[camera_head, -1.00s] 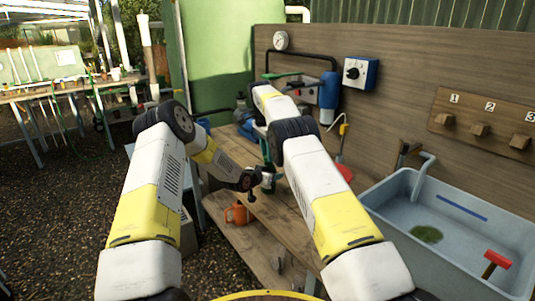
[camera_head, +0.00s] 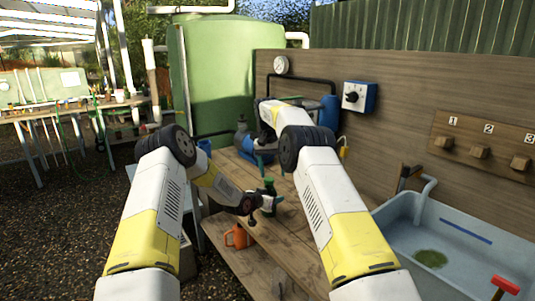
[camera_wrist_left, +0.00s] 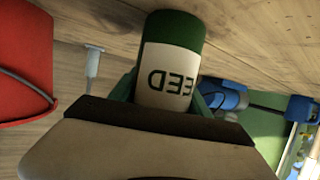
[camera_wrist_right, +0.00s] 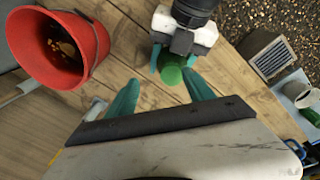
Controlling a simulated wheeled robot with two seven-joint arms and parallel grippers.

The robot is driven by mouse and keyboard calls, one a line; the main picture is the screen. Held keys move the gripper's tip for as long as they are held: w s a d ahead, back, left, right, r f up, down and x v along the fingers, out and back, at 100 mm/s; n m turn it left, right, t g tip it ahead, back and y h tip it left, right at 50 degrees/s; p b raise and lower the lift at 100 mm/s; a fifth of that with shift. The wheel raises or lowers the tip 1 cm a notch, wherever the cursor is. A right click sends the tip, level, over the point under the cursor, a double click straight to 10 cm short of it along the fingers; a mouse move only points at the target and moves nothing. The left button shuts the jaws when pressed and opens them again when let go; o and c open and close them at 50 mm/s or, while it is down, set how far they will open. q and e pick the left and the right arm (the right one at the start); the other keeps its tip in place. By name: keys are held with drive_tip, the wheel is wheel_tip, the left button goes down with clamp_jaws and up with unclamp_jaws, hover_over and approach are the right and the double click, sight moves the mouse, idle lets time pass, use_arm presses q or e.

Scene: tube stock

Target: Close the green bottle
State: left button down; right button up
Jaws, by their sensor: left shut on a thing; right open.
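The green bottle (camera_head: 269,193) is held in my left gripper (camera_head: 254,202) over the bench. In the left wrist view the bottle (camera_wrist_left: 168,75) shows a white label with upside-down lettering; its lower part, by the palm, is hidden. My left gripper is shut on it. My right gripper (camera_wrist_right: 162,95) is open and empty, its teal fingers pointing at the green round top of the bottle (camera_wrist_right: 172,72), which lies near and just beyond the fingertips. I cannot tell whether that top is a cap or the bare bottle. The right fingers are small in the head view.
The wooden bench (camera_head: 285,225) lies below both grippers. A red bucket (camera_wrist_right: 60,50) stands on it, close to my right gripper. A blue-grey sink (camera_head: 470,245) is at the right, beside the wooden back wall (camera_head: 420,90).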

drive_tip(key=n, duration=0.5)
drive_tip(key=shift+s+d+r, duration=0.15)
drive_tip(key=shift+d+r, duration=0.15)
drive_tip(key=shift+r, duration=0.05)
drive_tip(key=n, duration=0.5)
drive_tip(key=n+t, duration=0.2)
drive_tip(key=n, duration=1.7)
approach(269, 179)
drive_tip(key=d+r, duration=0.1)
drive_tip(key=r, duration=0.1)
drive_tip(key=n, duration=0.2)
drive_tip(key=s+r+n, duration=0.1)
drive_tip(key=n, duration=0.2)
drive_tip(key=shift+s+a+r+n+t, duration=0.2)
drive_tip(key=shift+a+r+n+t, duration=0.1)
drive_tip(key=shift+a+n, duration=0.1)
drive_tip(key=x, duration=1.2)
drive_tip(key=shift+a, duration=0.25)
